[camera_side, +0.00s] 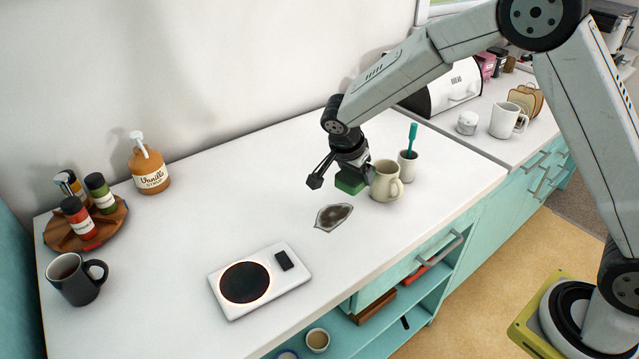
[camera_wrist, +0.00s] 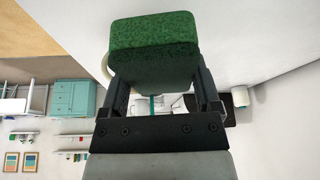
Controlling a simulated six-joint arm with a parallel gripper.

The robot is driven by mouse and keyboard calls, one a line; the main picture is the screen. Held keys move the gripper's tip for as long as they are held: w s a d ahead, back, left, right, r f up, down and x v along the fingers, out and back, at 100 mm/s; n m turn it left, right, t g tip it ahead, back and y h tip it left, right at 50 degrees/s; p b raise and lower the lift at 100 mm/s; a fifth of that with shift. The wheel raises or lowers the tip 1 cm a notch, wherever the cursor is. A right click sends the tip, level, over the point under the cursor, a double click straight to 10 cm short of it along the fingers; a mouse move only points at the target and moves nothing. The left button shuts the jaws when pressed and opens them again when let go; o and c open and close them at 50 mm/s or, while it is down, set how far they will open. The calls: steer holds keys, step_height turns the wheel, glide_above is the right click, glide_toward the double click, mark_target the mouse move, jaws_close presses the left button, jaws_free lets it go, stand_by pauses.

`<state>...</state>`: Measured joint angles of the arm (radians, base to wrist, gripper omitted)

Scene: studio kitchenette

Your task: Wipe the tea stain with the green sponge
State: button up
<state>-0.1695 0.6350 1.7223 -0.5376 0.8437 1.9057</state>
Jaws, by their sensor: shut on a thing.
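The green sponge (camera_side: 350,181) is held in my gripper (camera_side: 349,174), above the white counter. In the wrist view the sponge (camera_wrist: 152,45) sits between the two black fingers of my gripper (camera_wrist: 154,75), which are shut on it. The sponge appears raised and apart from the stain. The stain does not show in the wrist view.
A cream mug (camera_side: 385,182) stands close to the right of the sponge, with a white cup (camera_side: 408,166) holding a teal-handled tool behind it. A white scale-like device (camera_side: 261,281) with a dark disc lies front left.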

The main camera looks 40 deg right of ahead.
mark_target(356, 204)
steer(key=shift+f, duration=3.1)
steer(key=shift+a+f, duration=0.45)
steer(key=shift+a, duration=0.05)
steer(key=shift+c, duration=0.5)
steer(key=shift+a+f, duration=0.15)
steer(key=shift+a, duration=5.1)
steer(key=shift+d, duration=5.9)
steer(key=shift+s+a, duration=0.1)
steer(key=shift+a, duration=5.75)
steer(key=shift+d, duration=5.7)
steer(key=shift+r, duration=4.15)
